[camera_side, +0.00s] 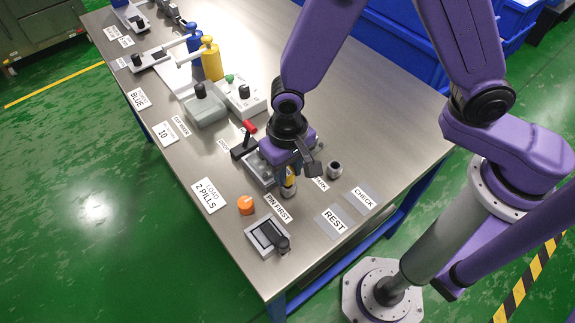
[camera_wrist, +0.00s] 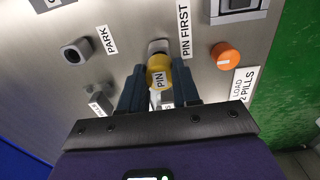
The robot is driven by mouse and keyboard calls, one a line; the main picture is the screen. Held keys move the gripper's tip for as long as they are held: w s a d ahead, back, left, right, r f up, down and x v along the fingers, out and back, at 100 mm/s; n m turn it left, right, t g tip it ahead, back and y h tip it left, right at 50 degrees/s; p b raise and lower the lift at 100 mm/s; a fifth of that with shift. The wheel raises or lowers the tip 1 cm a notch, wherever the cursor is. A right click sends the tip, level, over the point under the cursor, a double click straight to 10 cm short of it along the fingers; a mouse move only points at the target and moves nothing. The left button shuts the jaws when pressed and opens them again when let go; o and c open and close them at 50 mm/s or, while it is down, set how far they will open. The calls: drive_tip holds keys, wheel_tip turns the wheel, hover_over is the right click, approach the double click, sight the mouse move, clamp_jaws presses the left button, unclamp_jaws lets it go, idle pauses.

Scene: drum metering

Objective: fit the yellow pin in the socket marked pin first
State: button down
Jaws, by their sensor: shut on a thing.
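My gripper (camera_wrist: 160,82) is shut on the yellow pin (camera_wrist: 158,66), whose top reads PIN. The pin stands between the two dark fingers and also shows below them in the side view (camera_side: 290,181). A grey metal socket (camera_wrist: 158,46) shows right at the pin's far edge, beside the label PIN FIRST (camera_wrist: 184,30). In the side view the pin is over or at this socket (camera_side: 288,191). The lower end of the pin is hidden, so I cannot tell whether it has entered the socket.
An empty dark-holed socket marked PARK (camera_wrist: 76,53) stands to one side. An orange knob (camera_side: 246,204) and a grey switch box (camera_side: 268,236) are near the PIN FIRST label.

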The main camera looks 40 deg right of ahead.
sight(288, 172)
drive_tip(key=shift+f, duration=0.8)
drive_tip(key=c, duration=0.7)
unclamp_jaws()
drive_tip(key=shift+c, duration=0.2)
wheel_tip(288, 172, up, 17)
drive_tip(key=shift+r, duration=0.2)
